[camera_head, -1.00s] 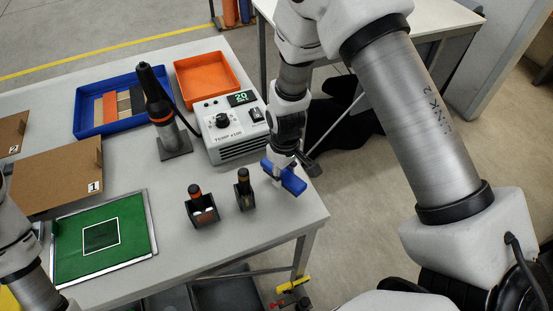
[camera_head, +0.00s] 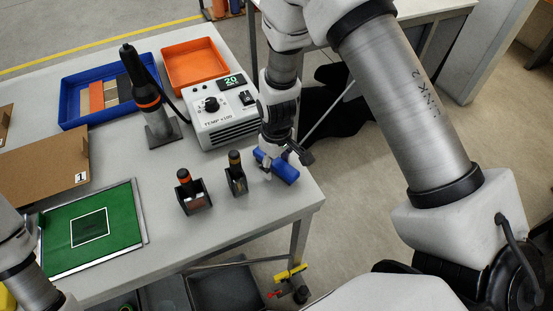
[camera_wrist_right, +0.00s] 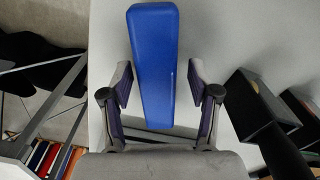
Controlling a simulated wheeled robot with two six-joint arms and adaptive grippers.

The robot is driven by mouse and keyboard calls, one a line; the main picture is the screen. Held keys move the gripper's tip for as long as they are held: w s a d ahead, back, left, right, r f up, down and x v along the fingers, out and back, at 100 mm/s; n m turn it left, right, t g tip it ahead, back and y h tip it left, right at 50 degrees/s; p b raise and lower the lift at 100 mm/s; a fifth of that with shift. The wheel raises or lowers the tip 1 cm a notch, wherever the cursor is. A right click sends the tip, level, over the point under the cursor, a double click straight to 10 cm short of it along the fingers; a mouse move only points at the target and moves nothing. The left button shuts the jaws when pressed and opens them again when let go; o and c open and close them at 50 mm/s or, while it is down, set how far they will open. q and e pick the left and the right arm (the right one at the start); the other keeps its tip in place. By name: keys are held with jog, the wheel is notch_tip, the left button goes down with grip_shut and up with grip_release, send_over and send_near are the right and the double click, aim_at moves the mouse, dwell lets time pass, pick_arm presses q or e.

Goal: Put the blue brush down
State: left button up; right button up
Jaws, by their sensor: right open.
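The blue brush (camera_head: 284,171) appears to lie on the grey table near its right edge, just right of the small dark holders. My right gripper (camera_head: 274,162) is over it, pointing down. In the right wrist view the blue block-like body of the brush (camera_wrist_right: 153,65) runs between the two spread fingers of the gripper (camera_wrist_right: 160,85), with a visible gap on both sides. Its near end is hidden or close to the gripper's base. My left forearm shows at the lower left, but its gripper is out of view.
Two dark holders with handled tools (camera_head: 194,192) (camera_head: 236,172) stand left of the brush. Behind are the TEMP x100 control box (camera_head: 226,125), a soldering iron in its stand (camera_head: 163,132), an orange tray (camera_head: 166,62) and a blue tray (camera_head: 68,104). The table's right edge is close.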

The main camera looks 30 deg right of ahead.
aim_at(277, 163)
jog(key=shift+w+r, duration=0.15)
jog(key=shift+r, duration=0.2)
notch_tip(277, 163, up, 11)
jog(key=b, duration=0.2)
jog(key=shift+r, duration=0.15)
